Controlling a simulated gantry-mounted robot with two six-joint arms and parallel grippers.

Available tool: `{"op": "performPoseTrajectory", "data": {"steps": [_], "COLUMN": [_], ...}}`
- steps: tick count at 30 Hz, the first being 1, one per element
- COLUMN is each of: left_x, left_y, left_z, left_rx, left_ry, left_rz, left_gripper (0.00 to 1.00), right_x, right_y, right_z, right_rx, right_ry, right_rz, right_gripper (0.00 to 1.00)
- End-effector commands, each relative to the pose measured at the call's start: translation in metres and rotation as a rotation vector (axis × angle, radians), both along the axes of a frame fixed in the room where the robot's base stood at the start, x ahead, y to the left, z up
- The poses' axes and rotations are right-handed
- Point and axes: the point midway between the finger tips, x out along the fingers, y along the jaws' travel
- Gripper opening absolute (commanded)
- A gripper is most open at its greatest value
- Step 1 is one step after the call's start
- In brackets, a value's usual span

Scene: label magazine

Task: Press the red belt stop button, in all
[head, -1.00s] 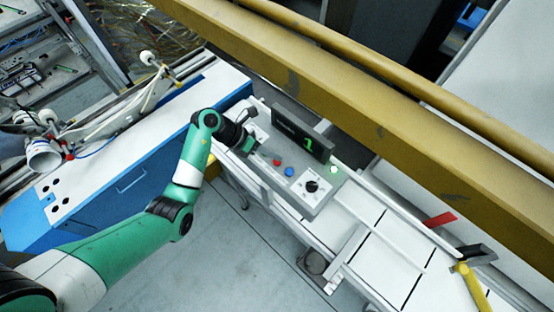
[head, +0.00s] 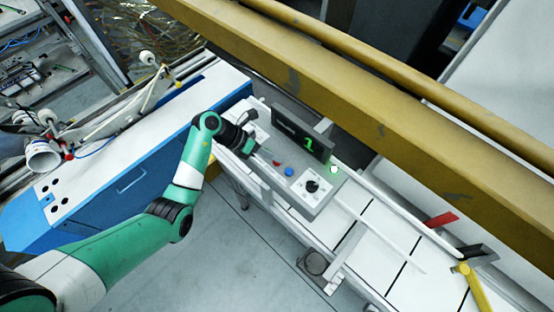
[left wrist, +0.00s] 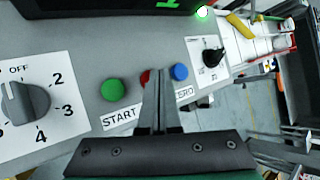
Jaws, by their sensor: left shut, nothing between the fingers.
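The red button (head: 276,163) is on the grey control panel (head: 312,209), left of a blue button (head: 289,172). My left gripper (head: 259,152) is shut and empty, with its tips close to the red button. In the left wrist view the shut fingertips (left wrist: 161,76) stand in front of the red button (left wrist: 146,76), and only its left part shows. I cannot tell whether they touch it. The green START button (left wrist: 112,90) is to its left and the blue button (left wrist: 180,72) to its right. My right gripper is not in view.
A display (head: 302,135) showing a green 1 stands behind the buttons, with a lit green lamp (head: 333,169) beside it. A rotary knob (head: 312,186) is near the buttons. A yellow beam (head: 340,88) runs behind the panel. The white belt (head: 385,237) lies to the right.

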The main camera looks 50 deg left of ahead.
Motion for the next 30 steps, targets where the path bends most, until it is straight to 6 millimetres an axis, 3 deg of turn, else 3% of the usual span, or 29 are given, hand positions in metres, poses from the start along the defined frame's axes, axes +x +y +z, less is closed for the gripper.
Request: {"op": "performPoseTrajectory", "data": {"steps": [21, 30], "left_x": [-0.001, -0.001], "left_y": [0.000, 0.000], "left_z": [-0.006, 0.009], "left_rx": [0.000, -0.001], "left_ry": [0.002, 0.003], "left_rz": [0.000, 0.000], "left_gripper": [0.00, 0.00], "right_x": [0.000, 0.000], "right_y": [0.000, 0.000], "right_z": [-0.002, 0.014], "right_rx": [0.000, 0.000], "right_ry": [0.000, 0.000], "right_rz": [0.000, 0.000], "right_gripper": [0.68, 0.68]}}
